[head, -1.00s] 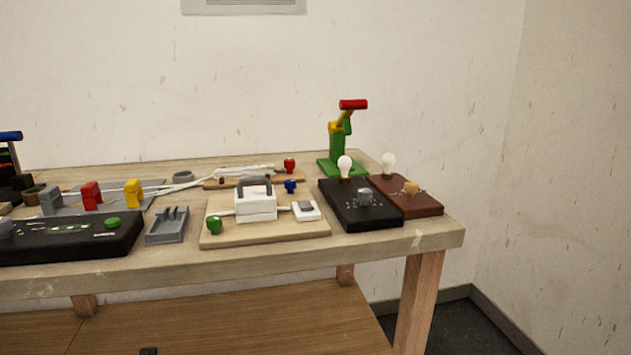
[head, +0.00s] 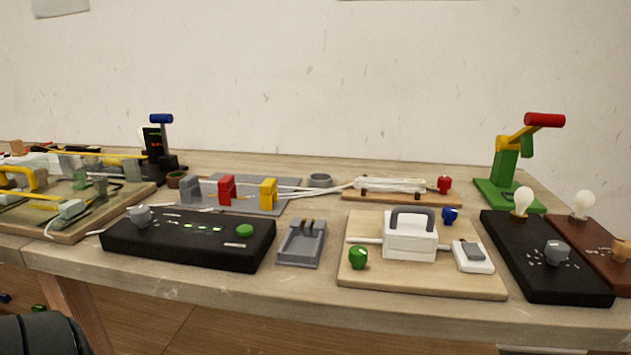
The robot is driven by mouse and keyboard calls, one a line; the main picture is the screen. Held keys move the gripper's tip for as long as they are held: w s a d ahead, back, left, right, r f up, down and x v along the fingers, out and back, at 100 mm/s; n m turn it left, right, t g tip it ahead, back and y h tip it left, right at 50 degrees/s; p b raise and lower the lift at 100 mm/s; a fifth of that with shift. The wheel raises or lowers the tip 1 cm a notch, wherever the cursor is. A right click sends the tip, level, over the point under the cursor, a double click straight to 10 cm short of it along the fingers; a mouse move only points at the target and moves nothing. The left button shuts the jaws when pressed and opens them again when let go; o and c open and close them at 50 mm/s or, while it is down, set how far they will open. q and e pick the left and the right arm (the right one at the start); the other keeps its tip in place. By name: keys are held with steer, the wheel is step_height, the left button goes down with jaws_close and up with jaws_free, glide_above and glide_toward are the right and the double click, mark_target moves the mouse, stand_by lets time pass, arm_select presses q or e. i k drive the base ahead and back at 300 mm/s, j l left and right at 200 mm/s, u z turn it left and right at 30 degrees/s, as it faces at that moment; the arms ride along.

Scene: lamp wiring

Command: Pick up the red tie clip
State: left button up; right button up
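A small red clip (head: 445,185), which looks like the red tie clip, sits at the right end of a thin wooden board (head: 355,198), beside a bundle of white cable (head: 390,185). Similar clips are a green one (head: 358,257) on the front left of a light wooden board (head: 425,286) and a blue one (head: 449,215) near its back right edge. Neither gripper shows. A dark rounded part at the lower left corner seems to be mine.
A white box with a grey handle (head: 410,238) stands in front of the red clip. A green stand with a red-tipped arm (head: 508,165) is to its right. A red block (head: 227,188) and yellow block (head: 268,192) stand on a grey mat. The table (head: 320,287) is crowded.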

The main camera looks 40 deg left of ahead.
mark_target(227, 188)
steer(key=u, duration=1.75)
